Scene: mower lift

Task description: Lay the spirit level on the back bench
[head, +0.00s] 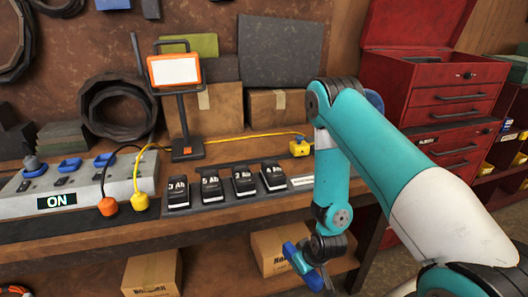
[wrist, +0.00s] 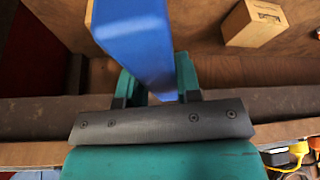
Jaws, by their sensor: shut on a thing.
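The spirit level is a blue bar (wrist: 137,35), seen in the wrist view between the two green fingers of my gripper (wrist: 157,82). My gripper is shut on it. In the head view the blue level (head: 296,256) shows small and partly hidden at my gripper (head: 312,268), low in front of the bench's front edge. The wooden bench (head: 225,229) runs along the wall, with its top above the level in the picture. The level's far end runs out of the wrist view.
The bench carries a grey control box (head: 85,187) reading ON, several black batteries (head: 211,187), a work lamp (head: 176,71), a yellow cable and cardboard boxes (head: 204,108). Boxes (head: 152,273) stand on the lower shelf. A red tool chest (head: 425,90) stands right. Little bench top is bare.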

